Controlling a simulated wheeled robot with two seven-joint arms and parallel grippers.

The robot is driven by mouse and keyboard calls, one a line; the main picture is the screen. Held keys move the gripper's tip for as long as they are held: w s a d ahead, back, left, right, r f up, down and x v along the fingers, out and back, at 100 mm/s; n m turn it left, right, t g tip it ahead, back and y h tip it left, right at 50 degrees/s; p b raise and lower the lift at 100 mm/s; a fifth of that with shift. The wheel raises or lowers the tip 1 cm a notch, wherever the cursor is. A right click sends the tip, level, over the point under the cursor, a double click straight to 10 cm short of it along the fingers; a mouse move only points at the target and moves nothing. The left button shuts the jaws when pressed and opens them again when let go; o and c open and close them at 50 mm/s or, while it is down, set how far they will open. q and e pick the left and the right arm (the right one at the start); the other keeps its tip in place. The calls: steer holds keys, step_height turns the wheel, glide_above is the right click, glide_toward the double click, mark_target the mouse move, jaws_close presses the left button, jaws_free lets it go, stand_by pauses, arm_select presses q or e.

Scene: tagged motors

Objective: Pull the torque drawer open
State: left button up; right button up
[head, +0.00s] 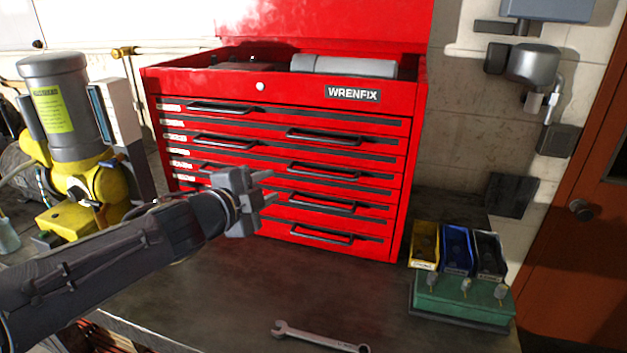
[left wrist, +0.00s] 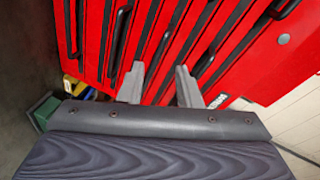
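A red tool chest (head: 285,88) marked WRENFIX stands on the bench. Its stacked drawers look shut, with faces flush. Small white labels (head: 174,123) sit at their left ends, too small to read, so I cannot tell which is the torque drawer. Black bar handles show on the left (head: 225,142) and right (head: 323,171). My left gripper (head: 267,187) is in front of the lower middle drawers, hiding part of them. Its fingers are apart and empty. The left wrist view shows the open fingers (left wrist: 159,68) facing the tilted drawer fronts and handles. My right gripper is out of view.
A yellow and grey machine (head: 62,110) stands left of the chest. A green holder (head: 462,300) with yellow, blue and black bins sits to the right. A wrench (head: 320,338) lies at the bench's front edge. The bench top (head: 250,285) before the chest is otherwise clear.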

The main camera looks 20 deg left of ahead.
mark_target(320, 176)
arm_select(q)
steer(key=w+d+m+h, duration=0.1)
steer(key=w+d, duration=0.1)
steer(key=w, duration=0.1)
steer(key=w+d+f+m+h+b, duration=0.1)
steer(key=w+d+m, duration=0.1)
steer(key=w+d, duration=0.1)
steer(key=w+d+m+h, duration=0.1)
steer(key=w+d+m, duration=0.1)
steer(key=shift+w+d+f+g+b, duration=0.2)
steer(key=shift+w+f+g+b, duration=0.1)
steer(key=shift+w+g+b, duration=0.1)
steer(key=shift+c, duration=0.4)
jaws_close()
